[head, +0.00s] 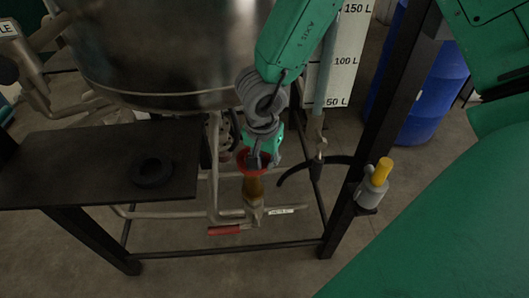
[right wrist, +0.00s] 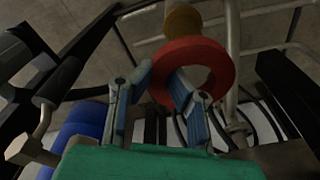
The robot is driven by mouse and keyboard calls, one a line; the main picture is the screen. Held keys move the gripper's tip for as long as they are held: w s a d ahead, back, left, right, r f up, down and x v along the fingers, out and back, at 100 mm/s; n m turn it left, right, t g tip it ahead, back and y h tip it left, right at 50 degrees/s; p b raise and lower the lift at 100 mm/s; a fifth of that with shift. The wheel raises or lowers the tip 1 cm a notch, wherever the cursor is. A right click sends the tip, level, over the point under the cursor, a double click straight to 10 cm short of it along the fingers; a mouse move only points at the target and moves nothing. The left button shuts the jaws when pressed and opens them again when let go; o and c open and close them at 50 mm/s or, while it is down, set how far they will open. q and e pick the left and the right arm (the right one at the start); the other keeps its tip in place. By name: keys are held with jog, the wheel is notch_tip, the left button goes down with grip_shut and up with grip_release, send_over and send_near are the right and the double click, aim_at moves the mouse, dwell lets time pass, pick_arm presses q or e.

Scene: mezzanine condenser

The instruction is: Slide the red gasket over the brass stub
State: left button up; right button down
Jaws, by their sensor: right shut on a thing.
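The red gasket (head: 243,161) is a ring held in my right gripper (head: 265,157), under the big steel vessel. In the right wrist view, the gripper (right wrist: 161,80) is shut on the near left side of the gasket (right wrist: 222,66), with one finger inside the hole. The brass stub (head: 253,188) stands on the pipework just below the gasket in the head view. In the right wrist view the stub (right wrist: 183,20) shows beyond the gasket's far rim, not through its hole. I cannot tell whether they touch. My left gripper is not in view.
A dark shelf (head: 75,165) at left bears a black ring (head: 153,172). A steel vessel (head: 165,50) hangs above. A frame post (head: 375,130) stands right, beside a grey holder with a yellow cylinder (head: 382,172). A red handle (head: 224,230) lies low beside the stub.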

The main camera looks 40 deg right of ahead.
jog(key=shift+a+f, duration=0.25)
jog(key=shift+f, duration=0.15)
jog(key=shift+a+f+b, duration=0.3)
jog(key=shift+a+b, duration=0.05)
jog(key=shift+a, duration=0.2)
jog(key=shift+d+f, duration=0.15)
jog(key=shift+d, duration=0.5)
jog(key=shift+a+r+p, duration=0.2)
jog(key=shift+a+p, duration=0.2)
jog(key=shift+a, duration=0.45)
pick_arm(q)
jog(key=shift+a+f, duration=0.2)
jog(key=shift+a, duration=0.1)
pick_arm(e)
jog(key=shift+d+f, duration=0.15)
jog(key=shift+d, duration=0.25)
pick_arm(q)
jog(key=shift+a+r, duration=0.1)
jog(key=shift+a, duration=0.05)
pick_arm(e)
jog(key=shift+a, duration=0.2)
jog(key=shift+p, duration=0.4)
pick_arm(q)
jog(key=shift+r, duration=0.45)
pick_arm(e)
jog(key=shift+d, duration=0.1)
